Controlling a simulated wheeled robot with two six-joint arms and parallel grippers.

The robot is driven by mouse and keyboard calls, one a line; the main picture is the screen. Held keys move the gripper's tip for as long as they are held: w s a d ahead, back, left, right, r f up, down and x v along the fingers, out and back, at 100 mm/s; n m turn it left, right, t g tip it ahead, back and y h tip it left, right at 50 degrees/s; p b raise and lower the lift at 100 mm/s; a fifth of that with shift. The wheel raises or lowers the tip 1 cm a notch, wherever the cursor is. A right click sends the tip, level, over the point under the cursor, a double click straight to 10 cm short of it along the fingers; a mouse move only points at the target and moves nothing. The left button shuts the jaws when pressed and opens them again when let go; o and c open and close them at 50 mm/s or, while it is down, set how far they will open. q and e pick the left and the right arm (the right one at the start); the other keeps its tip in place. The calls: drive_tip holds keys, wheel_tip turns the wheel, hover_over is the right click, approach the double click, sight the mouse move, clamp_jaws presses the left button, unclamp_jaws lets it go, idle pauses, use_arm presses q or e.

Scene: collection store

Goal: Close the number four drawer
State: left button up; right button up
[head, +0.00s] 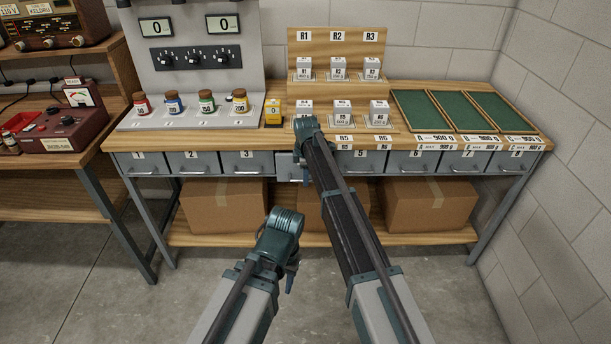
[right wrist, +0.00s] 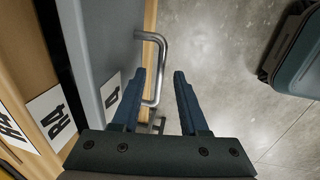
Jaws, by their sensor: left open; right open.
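The number four drawer (head: 287,164) is in the middle of the bench's drawer row, partly hidden by my right arm. Its grey front (right wrist: 105,60) shows in the right wrist view with a 4 label. A dark gap lies between this front and the wooden bench edge, so the drawer looks slightly pulled out. Its metal bar handle (right wrist: 158,55) reaches between the fingers of my right gripper (right wrist: 162,80), which is open. In the head view my right gripper (head: 305,174) is at the drawer front. My left gripper (head: 291,277) is open and empty, low in front of the bench.
Drawer 3 (head: 246,162) and drawer 5 (head: 365,162) flank it and look shut. Cardboard boxes (head: 430,204) stand on the lower shelf. The bench top holds jars (head: 206,101), white blocks (head: 379,113) and green trays (head: 425,110). The floor in front is clear.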

wheel_tip(320, 180, up, 13)
drive_tip(key=s+p, duration=0.2)
drive_tip(key=p, duration=1)
drive_tip(key=shift+s+p, duration=0.2)
drive_tip(key=shift+p, duration=0.2)
